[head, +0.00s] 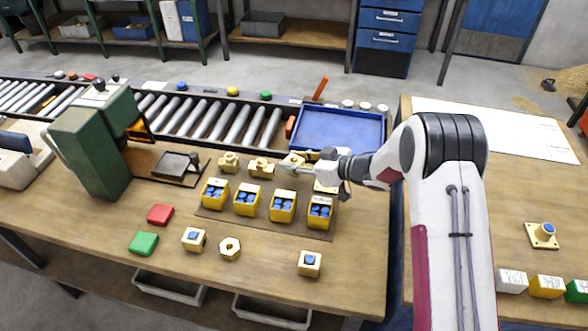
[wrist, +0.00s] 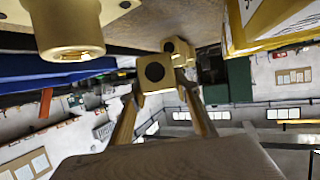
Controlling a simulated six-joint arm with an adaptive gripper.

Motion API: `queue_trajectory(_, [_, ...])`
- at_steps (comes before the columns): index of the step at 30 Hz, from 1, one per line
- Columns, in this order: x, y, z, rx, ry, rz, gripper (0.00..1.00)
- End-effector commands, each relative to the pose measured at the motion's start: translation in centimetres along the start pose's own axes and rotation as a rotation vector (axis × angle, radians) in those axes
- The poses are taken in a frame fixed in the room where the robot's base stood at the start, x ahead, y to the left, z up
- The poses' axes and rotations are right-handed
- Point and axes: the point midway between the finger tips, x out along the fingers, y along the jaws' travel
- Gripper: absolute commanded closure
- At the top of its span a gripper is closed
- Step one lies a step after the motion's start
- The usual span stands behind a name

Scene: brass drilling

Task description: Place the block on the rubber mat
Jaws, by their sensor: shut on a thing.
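My gripper (head: 297,162) reaches in from the right and is shut on a brass block (head: 293,158). In the wrist view the block (wrist: 154,72) sits between the fingertips and shows a dark round hole. Its height above the bench is hard to tell. A thin brown mat (head: 265,226) lies under a row of yellow boxes, just in front of the gripper. A dark mat (head: 141,164) lies at the left beside the green drill press. I cannot tell which mat is the rubber one.
Brass pieces (head: 262,167) stand left of the gripper, and another (head: 325,186) is partly hidden below it. Several yellow boxes (head: 283,207) hold blue parts. A blue tray (head: 340,130) lies behind. The front bench centre is mostly clear between scattered blocks.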

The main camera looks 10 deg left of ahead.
Motion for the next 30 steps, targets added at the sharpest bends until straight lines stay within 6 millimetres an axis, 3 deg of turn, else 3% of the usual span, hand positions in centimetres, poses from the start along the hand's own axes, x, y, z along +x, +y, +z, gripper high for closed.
queue_trajectory(12, [1.2,0.0,2.9,-0.001,0.003,0.000,1.00])
queue_trajectory(28, [1.4,0.0,3.3,-0.001,0.003,0.001,1.00])
queue_trajectory(29, [1.4,0.0,3.4,0.000,0.000,0.000,0.62])
queue_trajectory(30, [1.4,0.0,3.4,0.000,0.000,0.000,0.53])
